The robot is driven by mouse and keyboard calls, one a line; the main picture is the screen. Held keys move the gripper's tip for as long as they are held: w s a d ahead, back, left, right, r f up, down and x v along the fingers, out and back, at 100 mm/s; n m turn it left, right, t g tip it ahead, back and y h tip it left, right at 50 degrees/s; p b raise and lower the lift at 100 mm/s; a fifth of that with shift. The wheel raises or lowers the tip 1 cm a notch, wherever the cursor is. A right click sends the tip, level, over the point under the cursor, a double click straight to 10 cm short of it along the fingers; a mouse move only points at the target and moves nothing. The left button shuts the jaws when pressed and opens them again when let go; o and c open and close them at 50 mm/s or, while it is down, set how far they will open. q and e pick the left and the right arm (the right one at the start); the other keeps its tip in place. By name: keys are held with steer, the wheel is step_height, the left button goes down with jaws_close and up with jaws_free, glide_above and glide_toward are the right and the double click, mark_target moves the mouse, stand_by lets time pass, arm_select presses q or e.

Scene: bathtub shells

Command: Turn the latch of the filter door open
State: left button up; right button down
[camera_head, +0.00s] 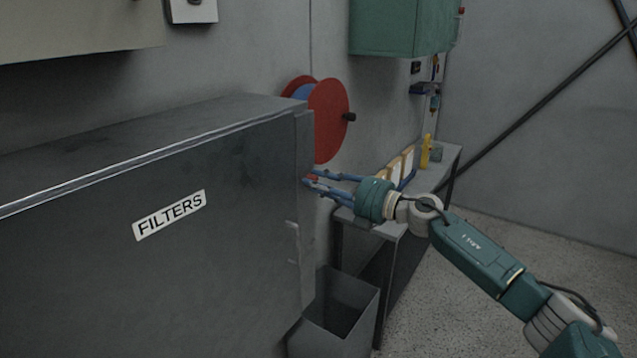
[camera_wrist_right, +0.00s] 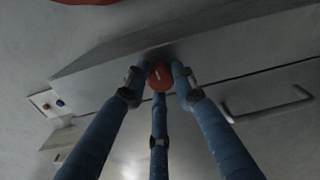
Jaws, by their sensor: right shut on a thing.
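The grey filter cabinet (camera_head: 95,265) fills the left of the head view, with a white FILTERS label (camera_head: 169,215) on the face toward me. The latch is a round red knob (camera_wrist_right: 160,76) with a small pale mark, on the cabinet face (camera_wrist_right: 205,75) in the right wrist view. A grey bar handle (camera_wrist_right: 270,108) sits to the right of the knob there. My right gripper (camera_head: 309,178) reaches the cabinet's right end. Its three blue fingers (camera_wrist_right: 159,84) are closed around the knob, which they mostly hide in the head view. My left gripper is in no view.
A red reel (camera_head: 331,122) hangs on the wall behind the cabinet. A narrow bench (camera_head: 447,158) holding small items stands behind my right gripper. A grey open bin (camera_head: 340,305) stands below. The floor at the right is clear. A wall box with buttons (camera_wrist_right: 47,103) shows at left.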

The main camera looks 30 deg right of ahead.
steer(key=shift+d+r, duration=0.25)
steer(key=shift+r, duration=0.15)
steer(key=c, duration=1.5)
jaws_free()
steer(key=shift+w, duration=0.1)
steer(key=shift+c, duration=0.2)
steer(key=shift+o, duration=0.7)
steer(key=shift+f, duration=0.3)
steer(key=v, duration=1.2)
